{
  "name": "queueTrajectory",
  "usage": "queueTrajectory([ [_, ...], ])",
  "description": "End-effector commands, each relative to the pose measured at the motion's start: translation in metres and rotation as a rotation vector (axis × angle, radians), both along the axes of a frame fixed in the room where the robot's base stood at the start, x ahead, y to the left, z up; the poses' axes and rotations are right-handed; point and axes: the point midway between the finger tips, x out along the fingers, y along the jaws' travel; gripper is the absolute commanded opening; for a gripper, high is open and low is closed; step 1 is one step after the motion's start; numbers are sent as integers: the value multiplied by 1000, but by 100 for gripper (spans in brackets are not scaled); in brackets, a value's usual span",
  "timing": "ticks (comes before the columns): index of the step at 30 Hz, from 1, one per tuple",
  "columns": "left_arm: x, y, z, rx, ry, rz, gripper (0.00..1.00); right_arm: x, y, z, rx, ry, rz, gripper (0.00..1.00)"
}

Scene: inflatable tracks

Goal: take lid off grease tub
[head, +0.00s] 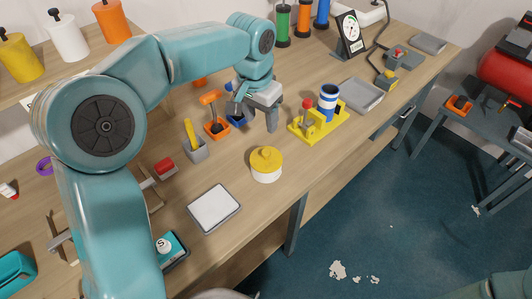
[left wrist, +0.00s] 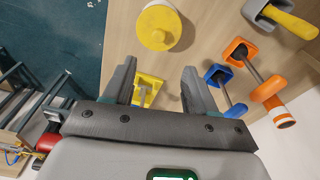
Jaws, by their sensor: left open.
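The grease tub (head: 266,175) is a short white round tub with a yellow knobbed lid (head: 266,157) seated on it. It stands upright on the wooden bench, near the front edge. In the left wrist view the yellow lid (left wrist: 157,28) is at the top, beyond the fingertips, with the white tub (left wrist: 178,8) showing around it. My left gripper (head: 258,114) is open and empty, above the bench and behind the tub, apart from it. It also shows in the left wrist view (left wrist: 158,70). My right gripper is not in view.
A yellow stand (head: 318,124) with a blue-and-white cylinder (head: 328,97) is right of the tub. An orange-handled tool in a holder (head: 216,129) and a grey holder (head: 195,150) are left. A white-topped pad (head: 214,208) lies in front. Bare wood surrounds the tub.

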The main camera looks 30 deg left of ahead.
Motion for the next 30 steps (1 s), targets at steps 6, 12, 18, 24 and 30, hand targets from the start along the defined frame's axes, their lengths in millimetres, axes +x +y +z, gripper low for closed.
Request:
queueTrajectory([
  [6, 2, -3, -51, 1, 4, -1, 57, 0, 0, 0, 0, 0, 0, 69],
  [12, 6, -3, -75, 0, 1, 0, 57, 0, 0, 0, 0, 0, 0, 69],
  [18, 13, -2, -95, 1, 5, 0, 57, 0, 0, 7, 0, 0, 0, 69],
  [24, 20, -1, -124, 0, 2, 0, 57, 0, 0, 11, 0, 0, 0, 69],
  [30, 22, 0, -128, 1, -1, 0, 57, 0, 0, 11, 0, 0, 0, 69],
])
